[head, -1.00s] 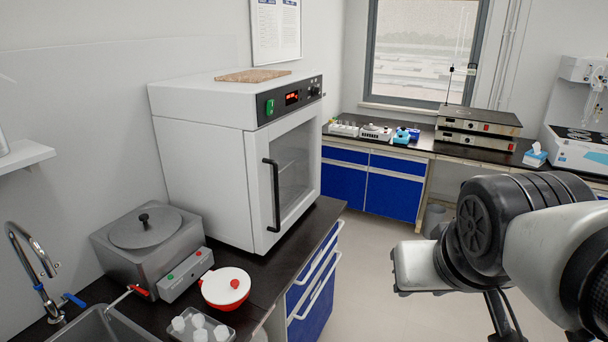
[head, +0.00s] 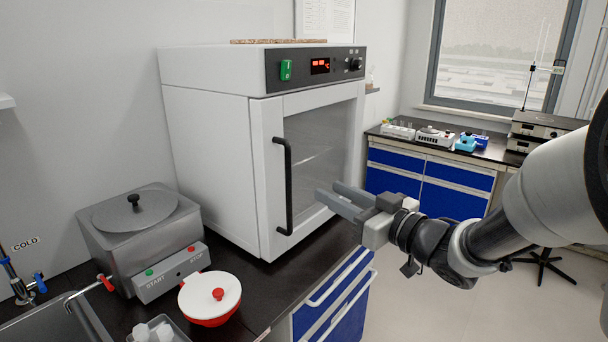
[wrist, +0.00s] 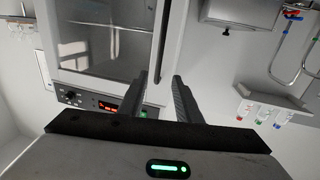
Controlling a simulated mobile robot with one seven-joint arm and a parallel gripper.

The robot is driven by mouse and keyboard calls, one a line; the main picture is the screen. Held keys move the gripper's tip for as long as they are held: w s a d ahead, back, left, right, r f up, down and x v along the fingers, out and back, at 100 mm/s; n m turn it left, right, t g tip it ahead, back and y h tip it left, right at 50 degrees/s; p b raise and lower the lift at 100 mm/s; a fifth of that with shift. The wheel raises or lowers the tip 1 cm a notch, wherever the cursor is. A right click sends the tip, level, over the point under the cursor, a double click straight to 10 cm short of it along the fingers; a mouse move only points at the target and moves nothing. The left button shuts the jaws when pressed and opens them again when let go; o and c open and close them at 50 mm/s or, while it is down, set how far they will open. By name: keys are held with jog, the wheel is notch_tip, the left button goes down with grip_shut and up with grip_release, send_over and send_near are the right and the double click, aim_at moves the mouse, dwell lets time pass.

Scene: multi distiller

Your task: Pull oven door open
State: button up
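The white oven (head: 210,140) stands on the dark counter at the left in the head view, its glass door (head: 320,160) shut. A black vertical bar handle (head: 287,188) runs along the door's left side. My gripper (head: 335,202) is in front of the door, to the right of the handle and apart from it. Its fingers are spread with nothing between them. In the wrist view, the oven appears upside down, and the handle (wrist: 162,40) lies beyond my open fingers (wrist: 164,97).
A grey water bath with a lid (head: 136,225) and a red and white pot (head: 210,297) stand on the counter left of the oven. A sink (head: 70,320) is at the lower left. Blue drawers (head: 335,305) lie below the counter. Open floor is at the right.

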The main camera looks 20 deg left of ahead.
aim_at(290, 171)
jog(key=x, duration=1.6)
jog(key=shift+b, duration=0.3)
grip_shut()
